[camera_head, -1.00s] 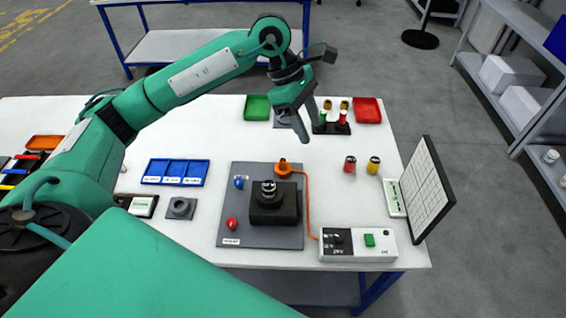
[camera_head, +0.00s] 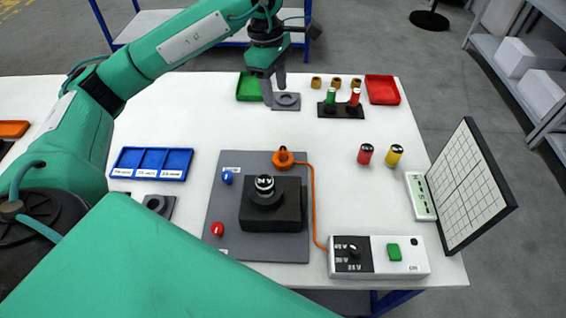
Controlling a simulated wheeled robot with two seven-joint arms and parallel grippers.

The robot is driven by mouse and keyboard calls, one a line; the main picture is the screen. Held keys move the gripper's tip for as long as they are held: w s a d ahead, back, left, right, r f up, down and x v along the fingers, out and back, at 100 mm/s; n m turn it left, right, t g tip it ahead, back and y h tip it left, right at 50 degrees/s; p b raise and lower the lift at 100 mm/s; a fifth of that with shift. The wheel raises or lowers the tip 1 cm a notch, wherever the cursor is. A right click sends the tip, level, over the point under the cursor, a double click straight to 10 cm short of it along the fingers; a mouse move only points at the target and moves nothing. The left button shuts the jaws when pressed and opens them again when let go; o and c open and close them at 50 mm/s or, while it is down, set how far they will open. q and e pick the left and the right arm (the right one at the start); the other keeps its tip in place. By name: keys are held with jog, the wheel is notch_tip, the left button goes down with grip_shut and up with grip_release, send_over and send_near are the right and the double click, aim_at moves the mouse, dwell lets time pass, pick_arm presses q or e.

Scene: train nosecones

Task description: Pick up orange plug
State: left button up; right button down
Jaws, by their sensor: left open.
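The orange plug (camera_head: 283,158) sits at the top edge of the grey board (camera_head: 226,205), just behind the black block with a round knob. An orange cable runs from it to the white control box. My left gripper (camera_head: 274,96) is open and empty, pointing down above the back of the table near a grey square plate. It is well behind the plug and apart from it. My right gripper is not in view.
The black block (camera_head: 270,212) stands close in front of the plug. Red (camera_head: 365,154) and yellow (camera_head: 394,155) cylinders stand to the right. The white control box (camera_head: 380,257) is at front right. A blue tray (camera_head: 151,163) lies left. The table between gripper and plug is clear.

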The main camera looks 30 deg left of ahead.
pick_arm(q)
jog(key=b, duration=0.6)
send_over(283, 149)
jog(key=a, duration=0.2)
notch_tip(283, 149, down, 7)
jog(key=f, duration=0.6)
jog(key=d+f+p, duration=0.1)
jog(key=f, duration=0.1)
jog(key=shift+s+f, duration=0.15)
jog(key=shift+f, duration=0.25)
jog(key=f, duration=0.1)
jog(key=f+p, duration=0.1)
jog(key=f, duration=0.2)
jog(key=shift+w+d+f+p, duration=0.25)
jog(key=shift+d+p, duration=0.1)
jog(key=shift+p, duration=0.05)
jog(key=shift+f, duration=0.55)
grip_shut()
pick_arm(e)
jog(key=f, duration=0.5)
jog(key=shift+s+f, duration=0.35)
pick_arm(q)
jog(key=shift+r, duration=0.1)
